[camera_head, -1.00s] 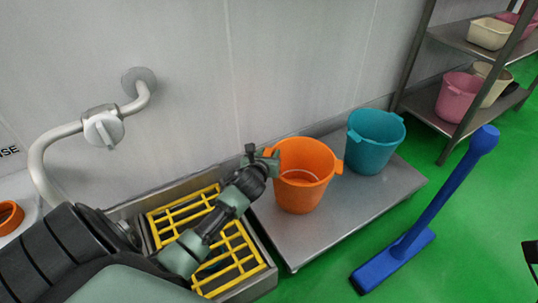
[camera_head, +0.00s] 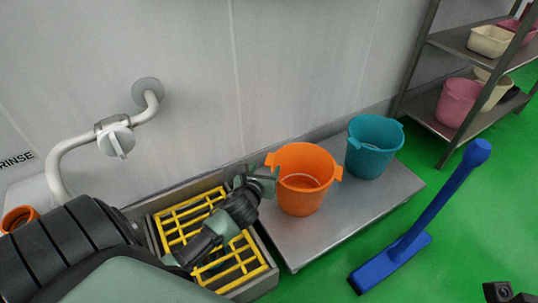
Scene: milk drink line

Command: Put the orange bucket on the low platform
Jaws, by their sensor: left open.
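The orange bucket (camera_head: 303,190) stands upright on the low metal platform (camera_head: 300,241), on its left part. My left gripper (camera_head: 264,177) is just left of the bucket, close to its left handle tab and rim. It is open, and I cannot tell whether it still touches the bucket. My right gripper (camera_head: 508,292) shows only as a small dark part at the bottom right corner, and its jaws cannot be made out.
A teal bucket (camera_head: 372,150) stands on the platform to the right. A yellow grate (camera_head: 190,218) lies in a metal tray at left. A blue squeegee-like tool (camera_head: 425,220) stands on the green floor. A shelf (camera_head: 437,127) holds several tubs. A pipe with a valve (camera_head: 115,137) juts from the wall.

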